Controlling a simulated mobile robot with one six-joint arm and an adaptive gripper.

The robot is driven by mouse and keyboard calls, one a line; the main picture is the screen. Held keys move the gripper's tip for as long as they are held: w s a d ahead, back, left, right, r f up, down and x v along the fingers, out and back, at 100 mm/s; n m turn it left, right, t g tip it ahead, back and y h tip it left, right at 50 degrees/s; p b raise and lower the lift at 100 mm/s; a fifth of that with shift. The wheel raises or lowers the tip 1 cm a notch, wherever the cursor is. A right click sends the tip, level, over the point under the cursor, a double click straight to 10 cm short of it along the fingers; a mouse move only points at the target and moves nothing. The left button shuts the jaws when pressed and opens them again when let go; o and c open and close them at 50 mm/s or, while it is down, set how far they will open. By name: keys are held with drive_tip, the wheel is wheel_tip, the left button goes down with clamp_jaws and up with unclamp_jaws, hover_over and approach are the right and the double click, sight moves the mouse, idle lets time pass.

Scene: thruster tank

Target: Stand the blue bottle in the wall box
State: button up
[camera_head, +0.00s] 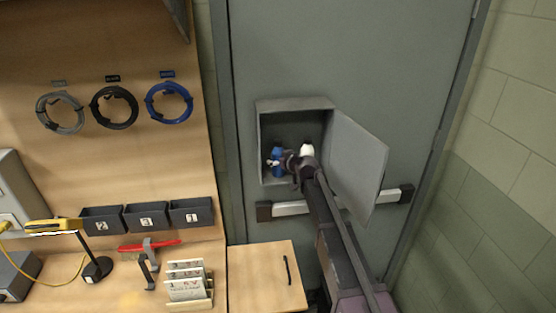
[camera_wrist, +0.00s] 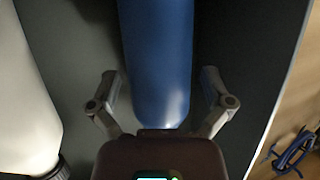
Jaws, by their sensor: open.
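The grey wall box (camera_head: 293,104) hangs on the grey door, with its lid swung open to the right. The blue bottle (camera_head: 277,153) is inside the box at the left, partly hidden by my gripper. In the wrist view the blue bottle (camera_wrist: 158,55) lies between the two fingers, with gaps visible at both sides. My gripper (camera_head: 290,162) reaches into the box opening. It is open, with its fingers spread around the bottle in the wrist view (camera_wrist: 160,78). The bottle's base and its contact with the box floor cannot be made out.
A white bottle (camera_head: 307,149) stands to the right in the box, close to my gripper; it also shows at the left of the wrist view (camera_wrist: 24,115). The open lid (camera_head: 355,165) is close to the right of my arm. A push bar (camera_head: 290,208) runs below the box.

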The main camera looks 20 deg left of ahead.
drive_tip(key=p+v, duration=0.4)
drive_tip(key=v, duration=0.7)
drive_tip(key=shift+s+d, duration=0.2)
drive_tip(key=shift+d, duration=0.05)
drive_tip(key=shift+r, duration=0.1)
idle(0.9)
